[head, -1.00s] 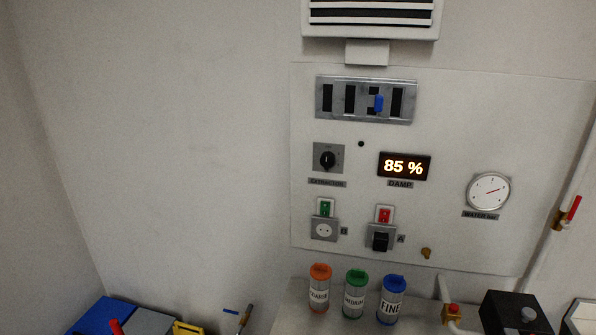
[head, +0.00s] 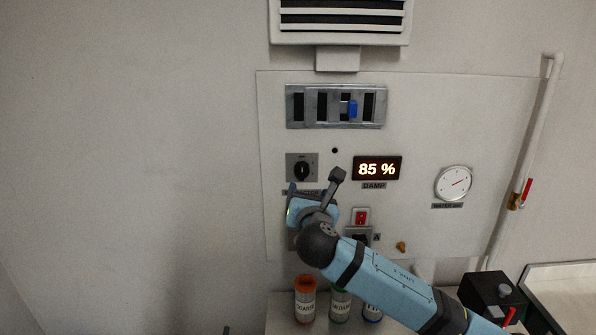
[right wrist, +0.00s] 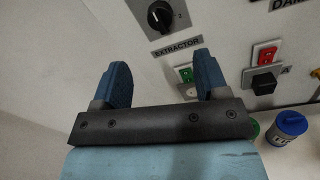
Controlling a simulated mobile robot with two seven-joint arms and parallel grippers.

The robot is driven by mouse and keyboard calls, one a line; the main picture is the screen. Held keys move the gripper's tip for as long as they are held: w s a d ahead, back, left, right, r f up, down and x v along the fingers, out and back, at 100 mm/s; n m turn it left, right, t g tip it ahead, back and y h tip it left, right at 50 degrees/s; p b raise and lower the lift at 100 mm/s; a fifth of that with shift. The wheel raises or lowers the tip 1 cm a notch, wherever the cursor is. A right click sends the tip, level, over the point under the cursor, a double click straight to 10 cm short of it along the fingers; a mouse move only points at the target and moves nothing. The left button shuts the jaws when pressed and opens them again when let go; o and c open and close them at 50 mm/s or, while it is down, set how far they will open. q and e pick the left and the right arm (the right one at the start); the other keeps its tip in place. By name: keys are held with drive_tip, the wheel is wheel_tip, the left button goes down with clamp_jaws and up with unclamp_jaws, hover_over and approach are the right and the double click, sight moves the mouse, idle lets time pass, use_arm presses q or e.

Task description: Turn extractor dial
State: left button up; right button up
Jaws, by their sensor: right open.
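The extractor dial (head: 302,170) is a black round knob with a light mark on a grey square plate on the wall panel. It also shows at the top of the right wrist view (right wrist: 160,16), above its EXTRACTOR label (right wrist: 177,47). My right gripper (head: 314,182) is open and empty, in front of the panel and just below the dial in the head view. In the right wrist view its two fingers (right wrist: 162,68) are spread, with the dial beyond them and between them, apart from both. The gripper partly hides the label in the head view. My left gripper is not in view.
A lit display (head: 377,168) reads 85 % right of the dial. A slotted plate with a blue slider (head: 352,108) is above. A red switch (head: 361,217) and round gauge (head: 453,183) are to the right. Canisters, including an orange-lidded one (head: 305,300), stand below.

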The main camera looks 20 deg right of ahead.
sight(303, 173)
drive_tip(key=p+x, duration=0.2)
drive_tip(key=x, duration=0.9)
drive_tip(key=shift+w+d, duration=0.1)
drive_tip(key=shift+w, duration=0.35)
drive_tip(key=c, duration=0.9)
